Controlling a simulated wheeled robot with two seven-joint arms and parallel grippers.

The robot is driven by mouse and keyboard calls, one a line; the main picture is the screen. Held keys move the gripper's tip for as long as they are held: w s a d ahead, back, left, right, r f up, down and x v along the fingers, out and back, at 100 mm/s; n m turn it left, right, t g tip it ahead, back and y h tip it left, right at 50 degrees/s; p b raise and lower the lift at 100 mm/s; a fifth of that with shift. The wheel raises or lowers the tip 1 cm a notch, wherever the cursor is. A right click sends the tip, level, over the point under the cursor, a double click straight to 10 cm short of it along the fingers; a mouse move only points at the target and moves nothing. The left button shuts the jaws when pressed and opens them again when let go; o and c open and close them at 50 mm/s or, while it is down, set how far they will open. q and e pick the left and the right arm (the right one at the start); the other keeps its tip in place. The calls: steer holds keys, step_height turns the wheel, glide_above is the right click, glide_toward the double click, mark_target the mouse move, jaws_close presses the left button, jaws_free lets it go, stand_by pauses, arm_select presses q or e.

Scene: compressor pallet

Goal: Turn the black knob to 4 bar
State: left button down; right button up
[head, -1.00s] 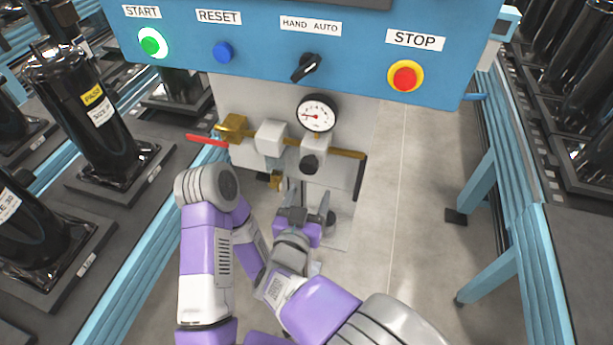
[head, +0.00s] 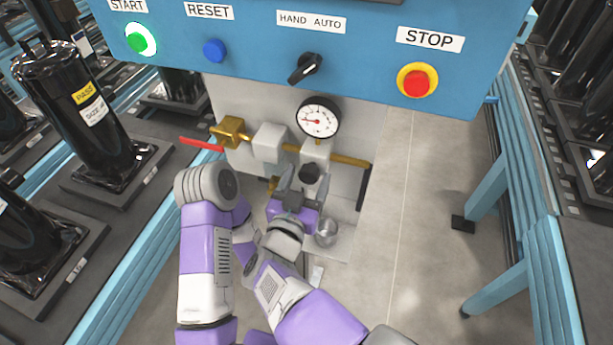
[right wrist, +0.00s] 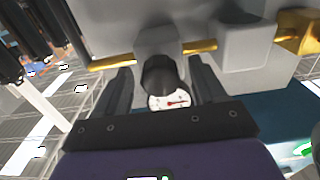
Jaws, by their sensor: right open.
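The black knob (head: 311,173) sits under the white regulator body, below the round pressure gauge (head: 319,117). The gauge's red needle points left; I cannot read its value. My right gripper (head: 306,183) is open at the knob from below, one finger on each side. In the right wrist view, the knob (right wrist: 160,76) stands between the open fingers, with visible gaps on both sides. The gauge dial (right wrist: 172,101) shows partly behind the knob there. The left arm shows at the left in the head view, but its gripper is not visible.
A brass pipe (head: 348,160) runs through the regulator, with a red valve lever (head: 201,144) at left. A silver cup-like part (head: 326,233) is close beside my right gripper. The blue button panel (head: 365,68) overhangs above. Clear floor (head: 420,210) lies to the right.

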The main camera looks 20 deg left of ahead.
steer(key=shift+s+r, duration=0.1)
steer(key=shift+s, duration=0.1)
steer(key=shift+c, duration=0.6)
steer(key=c, duration=0.9)
